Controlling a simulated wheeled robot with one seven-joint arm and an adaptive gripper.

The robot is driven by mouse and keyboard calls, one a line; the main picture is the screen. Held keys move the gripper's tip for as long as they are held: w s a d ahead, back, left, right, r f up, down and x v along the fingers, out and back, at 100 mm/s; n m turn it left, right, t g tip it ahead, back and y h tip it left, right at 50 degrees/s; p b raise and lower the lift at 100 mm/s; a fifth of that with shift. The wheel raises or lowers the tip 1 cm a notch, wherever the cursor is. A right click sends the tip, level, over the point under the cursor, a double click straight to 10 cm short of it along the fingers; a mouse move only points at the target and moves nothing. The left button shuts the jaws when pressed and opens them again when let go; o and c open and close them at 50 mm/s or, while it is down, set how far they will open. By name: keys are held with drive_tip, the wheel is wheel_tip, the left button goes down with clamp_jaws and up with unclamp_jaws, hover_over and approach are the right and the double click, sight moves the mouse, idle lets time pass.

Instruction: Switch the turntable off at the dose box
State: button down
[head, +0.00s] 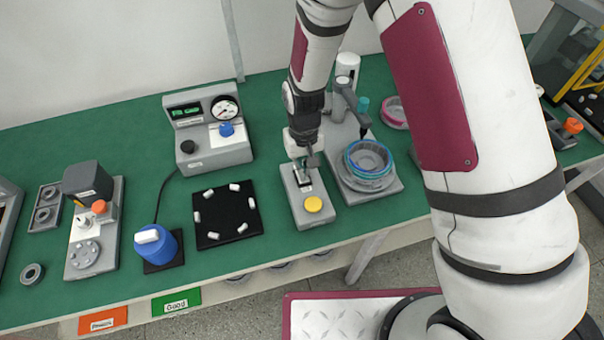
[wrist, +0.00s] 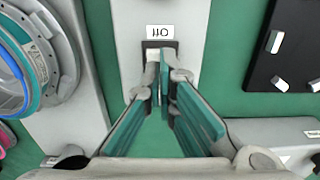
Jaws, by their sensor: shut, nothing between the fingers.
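The grey box with a round yellow button (head: 313,204), which I take for the dose box, stands on the green bench beside the turntable. It also shows in the wrist view (wrist: 187,18), with a white label (wrist: 160,32) and a dark switch recess (wrist: 150,45). My gripper (head: 306,167) is shut and empty, pointing down over the recess; it also shows in the wrist view (wrist: 165,82). The fingertips hide most of the switch, so its position and any contact are unclear. The turntable (head: 368,167) carries a part with a teal ring, right of the box.
A black mat (head: 226,225) with several white pieces lies left of the box. A gauge unit (head: 208,130) with a blue knob stands behind it. A blue container (head: 158,248) is further left. The dispenser post (head: 345,90) stands close behind the turntable.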

drive_tip(key=shift+f+b, duration=0.35)
drive_tip(key=shift+f, duration=0.65)
idle(0.4)
drive_tip(key=shift+r+p, duration=1.35)
drive_tip(key=shift+r, duration=2.2)
